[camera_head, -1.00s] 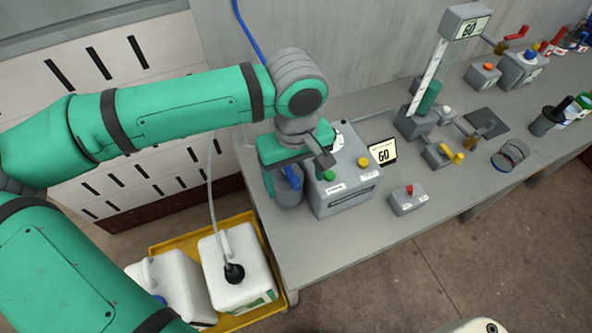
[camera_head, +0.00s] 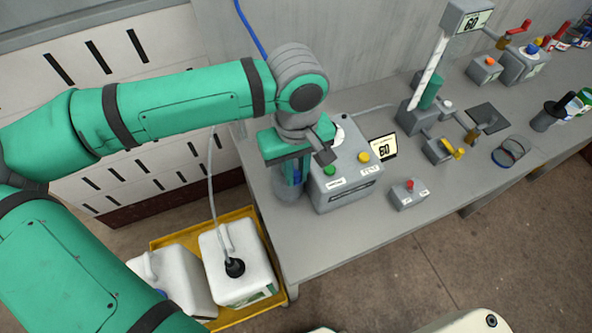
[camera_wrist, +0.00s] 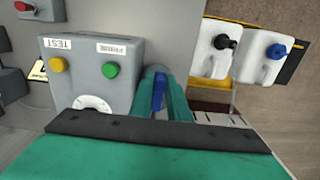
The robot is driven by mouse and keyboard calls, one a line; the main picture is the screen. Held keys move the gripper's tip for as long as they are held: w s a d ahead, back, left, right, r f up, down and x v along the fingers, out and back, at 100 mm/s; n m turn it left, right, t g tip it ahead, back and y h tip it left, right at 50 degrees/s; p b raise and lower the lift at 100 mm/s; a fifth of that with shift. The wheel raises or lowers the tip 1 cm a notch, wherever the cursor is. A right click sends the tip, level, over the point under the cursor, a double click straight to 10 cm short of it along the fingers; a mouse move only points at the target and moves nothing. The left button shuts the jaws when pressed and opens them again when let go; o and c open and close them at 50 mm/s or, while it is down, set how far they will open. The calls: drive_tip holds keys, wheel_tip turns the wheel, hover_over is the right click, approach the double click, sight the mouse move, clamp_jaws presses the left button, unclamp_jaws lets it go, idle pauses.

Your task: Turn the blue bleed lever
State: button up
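The blue bleed lever (camera_head: 297,173) is on the grey cylindrical housing (camera_head: 289,192) at the near left end of the bench, beside the grey control box. My gripper (camera_head: 293,176) is over it, pointing down, with its green fingers close together around the lever. In the wrist view my gripper (camera_wrist: 161,88) has one finger on each side of the blue lever (camera_wrist: 158,95), which fills the narrow gap; the fingers look shut on it. The fingers partly hide the lever in the head view.
The control box (camera_head: 347,180) with green and yellow buttons stands right against my gripper's right side. White canisters (camera_head: 237,265) sit in a yellow tray (camera_head: 160,242) below left, with a hose rising past the bench. A small red-button box (camera_head: 408,195) lies farther right.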

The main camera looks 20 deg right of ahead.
drive_tip(key=shift+c, duration=0.5)
drive_tip(key=shift+w+a, duration=0.1)
drive_tip(key=shift+a, duration=0.1)
drive_tip(key=shift+o, duration=0.4)
drive_tip(key=shift+a, duration=0.55)
drive_tip(key=shift+o, duration=0.7)
drive_tip(key=shift+w+a, duration=0.3)
drive_tip(key=shift+a, duration=0.35)
